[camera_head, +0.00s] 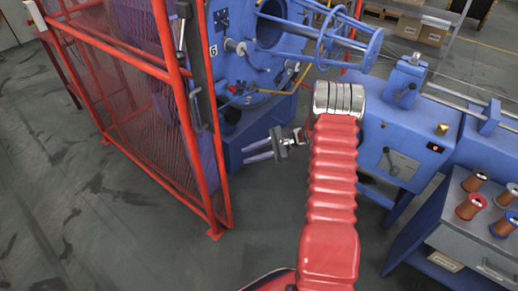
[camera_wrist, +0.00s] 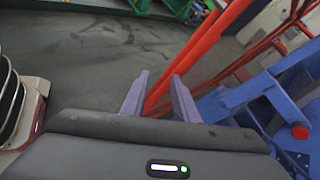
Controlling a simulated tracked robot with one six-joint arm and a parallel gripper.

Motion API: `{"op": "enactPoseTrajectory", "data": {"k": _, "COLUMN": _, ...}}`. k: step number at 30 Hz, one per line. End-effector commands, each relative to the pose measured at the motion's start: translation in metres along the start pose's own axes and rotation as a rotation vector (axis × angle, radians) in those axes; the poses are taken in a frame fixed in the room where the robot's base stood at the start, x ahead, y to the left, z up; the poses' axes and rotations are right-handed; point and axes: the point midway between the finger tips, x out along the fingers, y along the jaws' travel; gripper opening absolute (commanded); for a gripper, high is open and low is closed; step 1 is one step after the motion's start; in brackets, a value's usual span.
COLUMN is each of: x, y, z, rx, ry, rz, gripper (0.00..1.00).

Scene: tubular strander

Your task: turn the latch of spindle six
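The blue machine (camera_head: 245,75) stands behind the red mesh guard in the head view, with a small plate marked 6 (camera_head: 213,50). A grey knob-like fitting (camera_head: 240,47) sits on its face beside the plate, and a small fitting with red and yellow parts (camera_head: 238,88) sits lower. I cannot tell which is the latch of spindle six. My gripper (camera_head: 248,153) is below these parts, in front of the blue base, with its purple fingers pointing left. In the wrist view the fingers (camera_wrist: 160,98) stand apart with nothing between them.
The red mesh guard (camera_head: 110,75) stands left of my gripper; its red post also shows behind the fingers (camera_wrist: 195,60). A blue cabinet (camera_head: 400,145) is at right, near a bench with spools (camera_head: 470,205). Bare floor (camera_head: 90,220) lies at lower left.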

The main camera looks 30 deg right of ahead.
Motion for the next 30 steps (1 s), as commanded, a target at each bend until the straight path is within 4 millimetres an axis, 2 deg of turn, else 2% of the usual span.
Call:
{"op": "enactPoseTrajectory", "data": {"k": 1, "x": 0.001, "y": 0.005, "z": 0.014, "rx": -0.035, "ry": 0.023, "rz": 0.04, "gripper": 0.27}}
{"op": "enactPoseTrajectory", "data": {"k": 14, "x": -0.007, "y": 0.062, "z": 0.094, "rx": -0.334, "ry": 0.211, "rz": 0.352, "gripper": 0.27}}
{"op": "enactPoseTrajectory", "data": {"k": 30, "x": -0.039, "y": 0.125, "z": 0.184, "rx": -0.737, "ry": 0.399, "rz": 0.662, "gripper": 0.27}}
